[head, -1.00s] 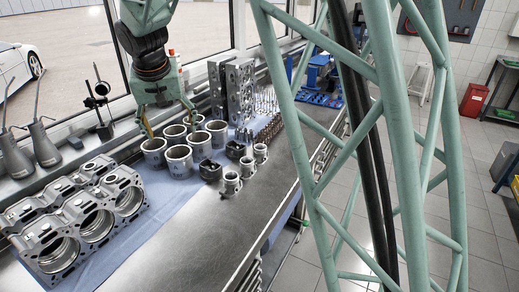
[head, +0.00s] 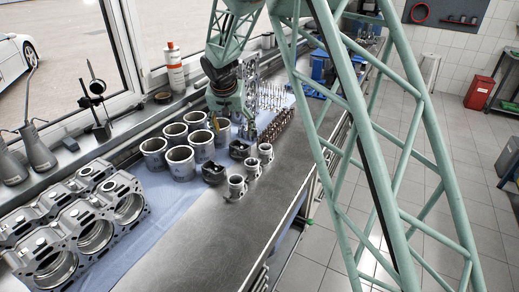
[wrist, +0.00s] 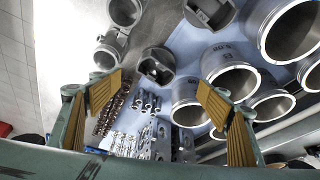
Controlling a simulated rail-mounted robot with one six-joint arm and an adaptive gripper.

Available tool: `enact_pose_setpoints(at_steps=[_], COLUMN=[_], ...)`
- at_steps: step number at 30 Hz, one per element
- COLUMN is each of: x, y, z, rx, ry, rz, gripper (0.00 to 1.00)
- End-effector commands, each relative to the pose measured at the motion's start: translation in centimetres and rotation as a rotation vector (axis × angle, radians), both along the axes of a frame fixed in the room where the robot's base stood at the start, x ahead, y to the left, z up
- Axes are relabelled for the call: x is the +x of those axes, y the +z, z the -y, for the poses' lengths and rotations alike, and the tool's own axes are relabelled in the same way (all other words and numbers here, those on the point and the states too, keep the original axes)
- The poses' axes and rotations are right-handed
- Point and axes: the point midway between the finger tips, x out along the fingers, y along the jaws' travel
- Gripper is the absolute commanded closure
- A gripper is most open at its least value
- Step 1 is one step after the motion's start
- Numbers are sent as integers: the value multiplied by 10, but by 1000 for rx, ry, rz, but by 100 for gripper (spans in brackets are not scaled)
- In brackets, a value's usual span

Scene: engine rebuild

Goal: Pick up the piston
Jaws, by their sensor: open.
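Two dark, hollowed pieces that look like pistons stand on the blue cloth in the head view: a farther one (head: 240,149) and a nearer one (head: 214,172). Both also show in the wrist view, one near the centre (wrist: 157,66) and one at the top edge (wrist: 209,11). My gripper (head: 232,125) is above the far end of the cylinder group, close to the farther dark piece. In the wrist view my gripper (wrist: 160,84) is open and empty, its yellow pads wide apart. The central dark piece appears between them, beyond the tips.
Several silver cylinder sleeves (head: 181,162) stand close left of the dark pieces. Small silver ringed parts (head: 237,188) stand to their right. An engine block (head: 128,205) lies front left; small upright parts (head: 270,96) stand behind. The bench's right side (head: 215,240) is bare.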

Motion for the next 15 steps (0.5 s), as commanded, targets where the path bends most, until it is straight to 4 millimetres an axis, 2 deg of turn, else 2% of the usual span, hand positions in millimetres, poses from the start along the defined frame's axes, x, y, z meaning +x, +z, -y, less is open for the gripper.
enact_pose_setpoints(at_steps=[4, 15], x=[4, 5], y=[-7, -8], z=[-7, -7], rx=[2, 2], ry=[0, 0], rz=[1, 1], gripper=[29, 29])
